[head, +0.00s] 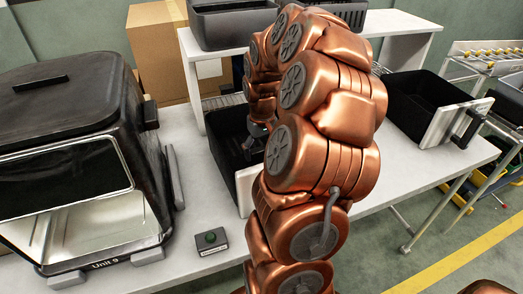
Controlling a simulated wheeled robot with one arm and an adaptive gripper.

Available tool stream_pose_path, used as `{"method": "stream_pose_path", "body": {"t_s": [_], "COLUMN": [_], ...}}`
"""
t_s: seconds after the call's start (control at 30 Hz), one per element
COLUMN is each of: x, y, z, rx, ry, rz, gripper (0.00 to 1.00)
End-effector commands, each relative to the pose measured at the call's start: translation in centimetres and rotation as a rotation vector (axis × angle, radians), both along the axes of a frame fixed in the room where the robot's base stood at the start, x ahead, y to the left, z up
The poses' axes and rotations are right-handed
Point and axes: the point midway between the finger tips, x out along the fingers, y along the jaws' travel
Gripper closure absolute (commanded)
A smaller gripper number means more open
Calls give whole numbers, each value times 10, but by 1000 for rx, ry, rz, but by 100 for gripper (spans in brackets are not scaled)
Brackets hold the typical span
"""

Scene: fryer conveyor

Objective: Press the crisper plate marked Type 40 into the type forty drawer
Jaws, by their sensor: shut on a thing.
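My gripper (257,130) is mostly hidden behind my copper arm; only a small dark part shows, low at the near drawer. It is shut on the crisper plate, which is largely hidden in the dark drawer interior, so its marking and seating cannot be read. The near black drawer (222,124) with a pale front stands on the white table, partly covered by my arm. A second black drawer (414,97) with a white front and dark handle sits to the right. No type label is legible on either drawer.
A black fryer unit (70,115) marked Unit 9 stands at the left. A small box with a green button (210,240) lies on the table front. Black bins (232,26) stand on a raised white shelf (408,24). A cardboard box (158,50) is behind.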

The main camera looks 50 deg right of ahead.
Motion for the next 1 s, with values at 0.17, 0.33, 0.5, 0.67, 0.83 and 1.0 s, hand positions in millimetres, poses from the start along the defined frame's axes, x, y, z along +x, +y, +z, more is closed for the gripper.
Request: {"method": "stream_pose_path", "body": {"t_s": [0.17,0.33,0.5,0.67,0.83,1.0], "x": [0,0,0,0,0,1], "y": [0,0,0,0,-1,-1], "z": [-2,-2,-2,-1,13,43], "rx": [-1,0,0,0,-3,-4], "ry": [0,-1,0,0,-2,-4], "rz": [0,0,0,0,-1,-1], "gripper": [14,0,0,0,0,0]}}
